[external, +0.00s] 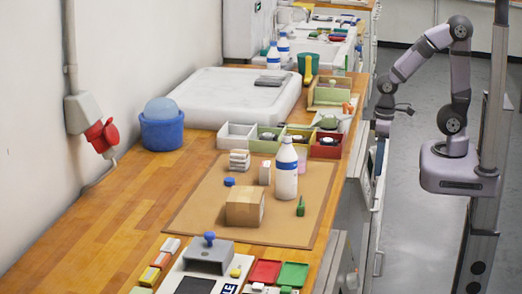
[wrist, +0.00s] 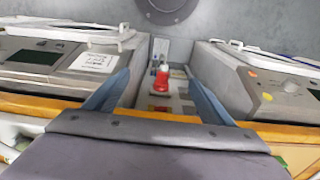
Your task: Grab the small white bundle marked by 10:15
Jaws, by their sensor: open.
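A small white stacked bundle (external: 239,160) lies on the brown mat (external: 190,215), towards its far left. A second small white piece (external: 265,172) stands to its right, beside the white bottle. I cannot read a 10:15 mark on either. My gripper (wrist: 157,88) shows in the wrist view with its two blue-grey fingers spread apart and nothing between them. In the external view my arm hangs at the right, beyond the bench edge, and my gripper's fingers are too small to make out. No white bundle can be made out in the wrist view.
On the mat are a white bottle (external: 286,172), a cardboard box (external: 245,207) and a green item (external: 300,207). Compartment bins (external: 237,137) stand behind. A blue tub (external: 162,128) is at left. The wrist view shows a red item (wrist: 162,78) between two machines.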

